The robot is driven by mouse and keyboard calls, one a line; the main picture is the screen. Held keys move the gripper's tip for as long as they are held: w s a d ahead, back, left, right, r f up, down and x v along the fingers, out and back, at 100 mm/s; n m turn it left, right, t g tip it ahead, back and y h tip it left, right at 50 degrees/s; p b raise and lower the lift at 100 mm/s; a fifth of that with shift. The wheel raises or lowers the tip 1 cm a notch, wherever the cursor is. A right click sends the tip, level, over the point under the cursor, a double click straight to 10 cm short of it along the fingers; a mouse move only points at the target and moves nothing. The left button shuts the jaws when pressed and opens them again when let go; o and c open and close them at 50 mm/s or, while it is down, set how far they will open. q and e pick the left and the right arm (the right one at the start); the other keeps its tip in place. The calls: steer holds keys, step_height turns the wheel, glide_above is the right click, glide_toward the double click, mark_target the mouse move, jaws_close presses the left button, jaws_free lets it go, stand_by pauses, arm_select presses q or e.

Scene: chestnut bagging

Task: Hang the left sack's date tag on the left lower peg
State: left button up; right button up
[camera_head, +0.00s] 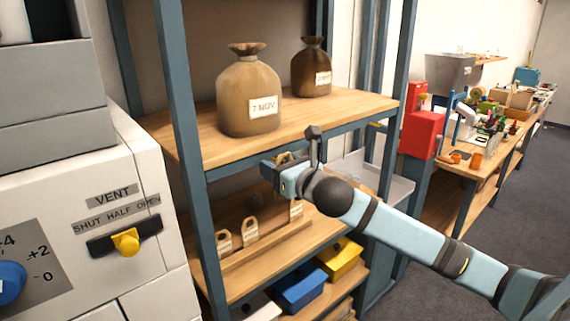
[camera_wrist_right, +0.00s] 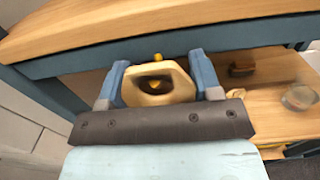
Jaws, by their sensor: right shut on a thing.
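The left sack (camera_head: 250,100) is tan, stands on the upper shelf and reads "7 NOV". My right gripper (camera_head: 281,167) is in front of the rack, just below the upper shelf's front edge. In the right wrist view its fingers (camera_wrist_right: 160,85) are shut on a pale wooden tag (camera_wrist_right: 130,93) with a large hole. The tag's writing is not visible. A small yellow peg end (camera_wrist_right: 157,57) shows just above the tag. Something yellow also shows within the hole; I cannot tell whether a peg passes through it. My left gripper is not in view.
A dark brown sack (camera_head: 311,70) stands right of the tan one. Several wooden tags (camera_head: 250,229) stand in a holder on the shelf below. Blue (camera_head: 300,291) and yellow (camera_head: 340,261) bins sit lower. The upper shelf's edge (camera_wrist_right: 200,62) is close above my gripper.

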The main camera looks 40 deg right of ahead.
steer(key=shift+w+d+f, duration=0.15)
steer(key=shift+w, duration=0.05)
steer(key=o, duration=0.7)
steer(key=shift+c, duration=1.2)
steer(key=shift+f, duration=0.1)
steer(key=shift+s+f, duration=0.1)
